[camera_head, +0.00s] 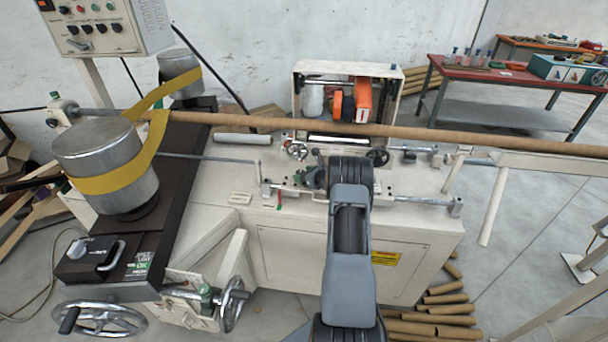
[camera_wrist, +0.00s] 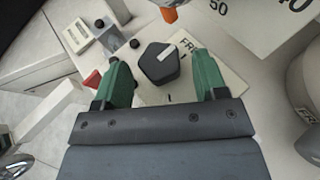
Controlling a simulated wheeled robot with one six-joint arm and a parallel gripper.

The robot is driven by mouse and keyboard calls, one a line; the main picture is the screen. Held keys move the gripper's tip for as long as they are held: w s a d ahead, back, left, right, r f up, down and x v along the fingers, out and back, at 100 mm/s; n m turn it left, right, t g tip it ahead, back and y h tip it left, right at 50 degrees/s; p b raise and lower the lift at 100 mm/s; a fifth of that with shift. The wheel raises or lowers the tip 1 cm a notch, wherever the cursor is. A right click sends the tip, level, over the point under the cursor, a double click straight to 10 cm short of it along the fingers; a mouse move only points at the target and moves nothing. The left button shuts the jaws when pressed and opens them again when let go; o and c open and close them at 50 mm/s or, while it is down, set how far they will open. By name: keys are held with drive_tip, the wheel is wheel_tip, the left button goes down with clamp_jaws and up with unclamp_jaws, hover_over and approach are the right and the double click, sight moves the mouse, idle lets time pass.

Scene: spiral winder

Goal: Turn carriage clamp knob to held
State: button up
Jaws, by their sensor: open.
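The clamp knob (camera_wrist: 158,66) is a dark, many-sided knob with a white pointer line, seen in the wrist view on a pale label plate (camera_wrist: 148,94). Its pointer slants toward the upper right, near the partly visible letters "FR". The rest of the lettering is hidden. My gripper (camera_wrist: 161,76) has two green fingers spread apart, one on each side of the knob in the picture. A gap shows between the knob and each finger, and I cannot tell the depth between them. In the head view my arm covers the knob, over the cream winder bed (camera_head: 235,180).
A long brown tube (camera_head: 400,130) crosses behind my arm. A yellow belt (camera_head: 105,183) wraps a metal drum at left. In the wrist view, a numbered scale plate (camera_wrist: 250,18), an orange tip (camera_wrist: 169,12) and a red part (camera_wrist: 92,79) lie close around the knob.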

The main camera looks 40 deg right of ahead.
drive_tip(key=shift+w, duration=0.1)
drive_tip(key=shift+c, duration=0.2)
drive_tip(key=c, duration=0.9)
drive_tip(key=shift+f, duration=0.1)
